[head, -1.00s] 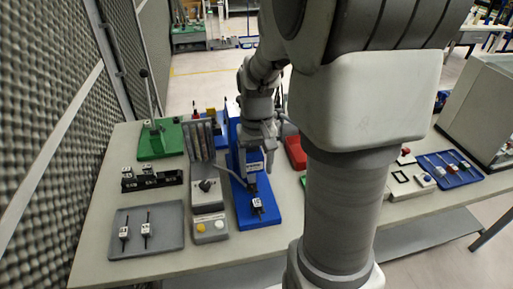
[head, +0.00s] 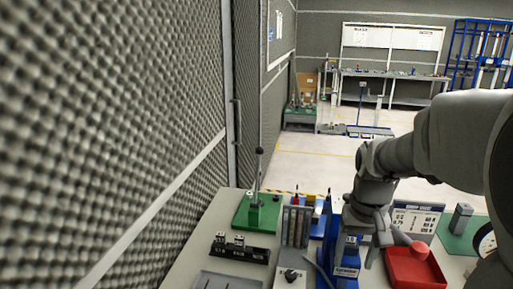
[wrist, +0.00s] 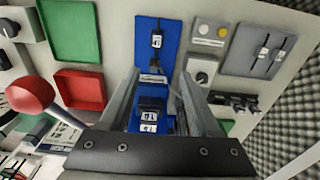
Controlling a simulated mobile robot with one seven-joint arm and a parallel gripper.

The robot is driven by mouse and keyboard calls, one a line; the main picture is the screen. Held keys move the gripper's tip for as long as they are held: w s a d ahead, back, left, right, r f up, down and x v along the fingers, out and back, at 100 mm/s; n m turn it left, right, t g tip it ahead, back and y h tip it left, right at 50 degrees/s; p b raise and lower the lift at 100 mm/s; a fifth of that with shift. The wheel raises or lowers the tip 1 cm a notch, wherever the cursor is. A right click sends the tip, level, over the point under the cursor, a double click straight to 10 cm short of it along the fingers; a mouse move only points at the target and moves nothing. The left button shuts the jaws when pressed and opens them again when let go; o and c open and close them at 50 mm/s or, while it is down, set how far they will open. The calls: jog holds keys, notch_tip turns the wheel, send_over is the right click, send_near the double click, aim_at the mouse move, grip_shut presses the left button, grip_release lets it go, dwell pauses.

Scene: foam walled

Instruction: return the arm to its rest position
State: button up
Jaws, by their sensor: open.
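My gripper (head: 372,228) is low over the workbench in the head view, beside the tall blue fixture (head: 333,235). The arm reaches in from the right edge. In the wrist view my gripper (wrist: 158,78) has its two fingers spread apart with nothing held between them. The blue fixture (wrist: 172,38) shows between and beyond the fingers, with small black-and-white labelled parts on it. I cannot tell whether a finger touches the fixture.
A red tray (head: 402,270) is right of the gripper. A green base with an upright lever (head: 256,212) and a black block (head: 240,250) are left of it. A foam wall (head: 110,130) fills the left. A red ball (wrist: 30,95) is near the left finger.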

jog(key=s+a+r+n+t, duration=0.3)
jog(key=s+a+r+t, duration=0.2)
jog(key=s+a+r, duration=0.2)
jog(key=s+a, duration=0.2)
jog(key=s, duration=0.2)
jog(key=shift+s+a+r, duration=0.15)
jog(key=shift+s+a, duration=0.1)
jog(key=shift+s, duration=0.1)
dwell(0.9)
